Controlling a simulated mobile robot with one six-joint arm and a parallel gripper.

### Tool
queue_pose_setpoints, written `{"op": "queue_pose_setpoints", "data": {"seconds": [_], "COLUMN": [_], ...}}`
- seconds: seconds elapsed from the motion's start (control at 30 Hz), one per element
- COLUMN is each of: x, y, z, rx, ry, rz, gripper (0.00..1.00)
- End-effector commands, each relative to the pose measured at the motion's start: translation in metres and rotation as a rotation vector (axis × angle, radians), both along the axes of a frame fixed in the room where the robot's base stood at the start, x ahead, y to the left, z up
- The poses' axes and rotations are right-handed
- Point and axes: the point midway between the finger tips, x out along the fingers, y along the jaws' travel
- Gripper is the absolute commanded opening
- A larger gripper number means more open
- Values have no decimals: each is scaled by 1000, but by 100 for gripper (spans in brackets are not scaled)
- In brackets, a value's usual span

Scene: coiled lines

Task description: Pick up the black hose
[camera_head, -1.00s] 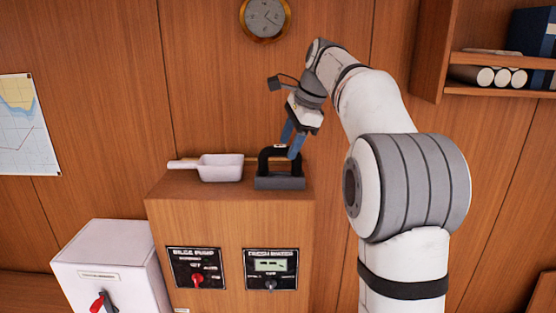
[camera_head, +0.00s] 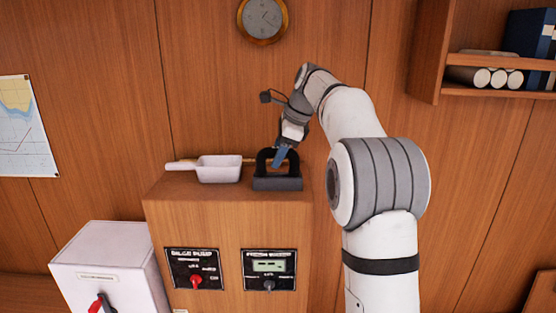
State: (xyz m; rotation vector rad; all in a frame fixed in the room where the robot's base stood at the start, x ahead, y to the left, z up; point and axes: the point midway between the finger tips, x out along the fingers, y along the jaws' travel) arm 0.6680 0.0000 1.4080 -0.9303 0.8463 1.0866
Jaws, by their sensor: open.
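No coiled or loose black hose shows clearly. A black arched piece (camera_head: 264,161) stands on a dark grey block (camera_head: 277,184) on top of the wooden cabinet; I cannot tell whether this arch is the hose. My gripper (camera_head: 280,158), with blue fingers, points down at the arch and overlaps its right part in the head view. The gripper is open. The fingers hide part of the arch, and I cannot tell whether they touch it.
A white scoop (camera_head: 219,168) lies just left of the block on the wooden cabinet (camera_head: 180,215). A white box (camera_head: 105,245) with a red handle stands lower left. A wall shelf (camera_head: 490,90) is at the upper right, the wall clock (camera_head: 262,17) above.

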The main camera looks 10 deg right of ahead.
Motion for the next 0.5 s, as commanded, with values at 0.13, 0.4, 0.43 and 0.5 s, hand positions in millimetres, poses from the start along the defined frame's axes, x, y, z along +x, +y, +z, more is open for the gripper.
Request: {"op": "queue_pose_setpoints", "data": {"seconds": [0.13, 0.4, 0.43, 0.5], "x": [1, 1, 1, 1], "y": [2, 1, 1, 1], "z": [-5, -4, -4, -4], "rx": [0, 0, 0, 0], "ry": [0, -1, -1, -1], "rz": [0, 0, 0, 0], "gripper": [50, 41, 38, 32]}}
